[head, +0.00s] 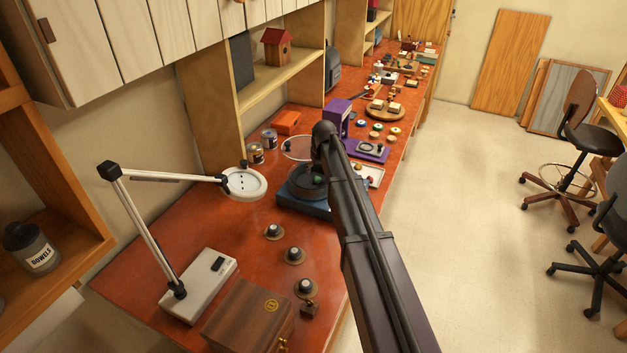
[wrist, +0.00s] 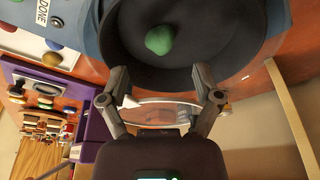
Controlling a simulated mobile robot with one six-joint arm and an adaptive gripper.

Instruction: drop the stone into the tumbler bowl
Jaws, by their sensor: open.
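The tumbler bowl is a dark round bowl (head: 300,190) on a blue base (head: 303,205), partly hidden by my arm in the head view. It fills the top of the wrist view (wrist: 220,50). The stone is a green rounded lump (wrist: 160,40) showing within the bowl's outline; a bit of it also shows in the head view (head: 317,180). My gripper (wrist: 160,76) is open, with its two fingers apart at the bowl's near rim in the wrist view. Nothing is between the fingertips, and the stone is clear of them. My gripper is hidden in the head view.
A clear round lid (head: 297,148) lies behind the bowl. A purple box (head: 336,117) and a purple tray (head: 367,151) stand beyond my arm. A magnifier lamp (head: 245,183) reaches in from the left. A wooden box (head: 245,315) stands at the front. Several round pieces dot the bench.

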